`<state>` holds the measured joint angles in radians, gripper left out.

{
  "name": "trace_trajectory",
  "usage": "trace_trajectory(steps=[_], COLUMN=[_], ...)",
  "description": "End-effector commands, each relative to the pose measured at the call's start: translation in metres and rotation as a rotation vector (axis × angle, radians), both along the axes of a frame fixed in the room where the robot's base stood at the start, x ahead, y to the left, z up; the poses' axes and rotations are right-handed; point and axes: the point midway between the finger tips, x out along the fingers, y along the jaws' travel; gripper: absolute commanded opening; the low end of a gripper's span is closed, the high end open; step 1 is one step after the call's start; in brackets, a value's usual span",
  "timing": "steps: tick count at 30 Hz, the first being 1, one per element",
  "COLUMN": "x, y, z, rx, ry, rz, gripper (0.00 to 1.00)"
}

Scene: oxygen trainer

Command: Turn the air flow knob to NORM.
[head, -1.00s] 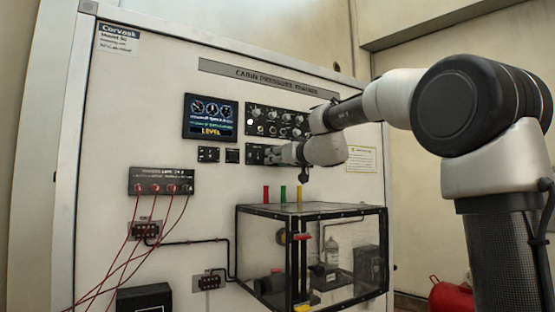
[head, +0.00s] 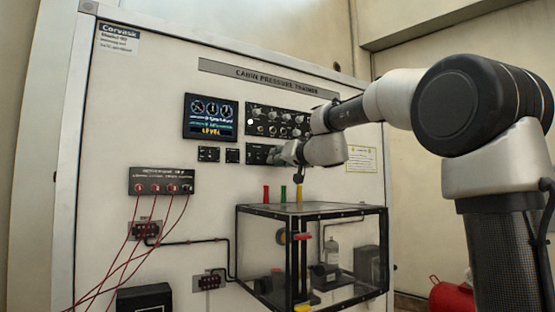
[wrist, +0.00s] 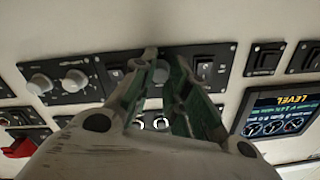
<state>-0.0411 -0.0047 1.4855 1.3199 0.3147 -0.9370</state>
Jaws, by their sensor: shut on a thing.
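A round grey knob (wrist: 160,72) sits on a black lower panel (wrist: 230,60) between switches. I cannot read its label, so the frames do not confirm that it is the air flow knob. My gripper (wrist: 163,75) has its green-lined fingers on either side of this knob and is shut on it. In the head view my gripper (head: 273,156) is at the right part of the lower black panel (head: 254,151). The fingers hide the knob there. The knob's pointer and the NORM mark cannot be made out.
Two more grey knobs (wrist: 56,82) are on the left in the wrist view. A lit screen (head: 210,117) reads LEVEL. A panel of several knobs (head: 275,122) is just above my gripper. A clear box (head: 330,215) with coloured posts stands below.

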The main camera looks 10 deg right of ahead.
Motion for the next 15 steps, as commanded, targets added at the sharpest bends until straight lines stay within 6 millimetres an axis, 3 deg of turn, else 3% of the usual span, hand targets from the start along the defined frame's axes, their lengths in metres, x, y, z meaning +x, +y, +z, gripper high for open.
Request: trace_trajectory(steps=[15], x=[-0.0001], y=[0.0004], z=[-0.0018], rx=[0.409], ry=[0.135], rz=[-0.001], gripper=[0.00])
